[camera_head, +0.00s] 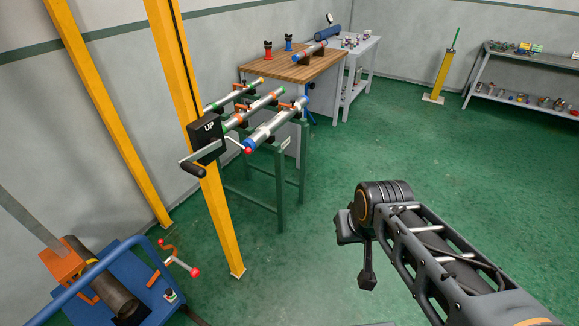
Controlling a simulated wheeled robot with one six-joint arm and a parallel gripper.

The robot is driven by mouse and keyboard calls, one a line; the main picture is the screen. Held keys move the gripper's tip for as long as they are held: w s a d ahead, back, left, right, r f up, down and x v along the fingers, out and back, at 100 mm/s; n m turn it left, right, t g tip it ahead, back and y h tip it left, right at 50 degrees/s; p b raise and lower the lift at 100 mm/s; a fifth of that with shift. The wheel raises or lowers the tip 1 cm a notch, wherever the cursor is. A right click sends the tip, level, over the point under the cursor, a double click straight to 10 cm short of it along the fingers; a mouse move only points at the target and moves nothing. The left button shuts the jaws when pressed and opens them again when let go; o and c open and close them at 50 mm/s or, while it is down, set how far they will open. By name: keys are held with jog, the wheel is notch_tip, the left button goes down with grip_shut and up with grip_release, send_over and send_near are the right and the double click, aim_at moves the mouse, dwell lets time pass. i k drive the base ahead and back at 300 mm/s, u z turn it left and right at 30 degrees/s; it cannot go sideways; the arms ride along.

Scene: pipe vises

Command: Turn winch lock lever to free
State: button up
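The winch is a black box marked "UP" (208,130) on a yellow post (180,70), left of centre. A crank with a black grip (193,170) sticks out at its lower left. A thin pale lever with a red ball knob (247,150) reaches out to the right of the box and slopes down; I take it for the lock lever. It overlaps a blue pipe end in the picture. My arm comes in from the lower right. My gripper (367,275) seems to hang below its dark joint, well right of the winch and apart from it; its fingers are not clear.
A green stand (281,190) with several pipes is just behind the winch. A blue machine (145,290) with a red-knobbed handle (194,272) is at lower left. A wooden bench (285,68) and a shelf (530,85) stand farther back. Green floor lies open between post and arm.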

aim_at(248, 150)
jog(key=u, duration=0.75)
jog(key=i, duration=0.55)
jog(key=u, duration=0.25)
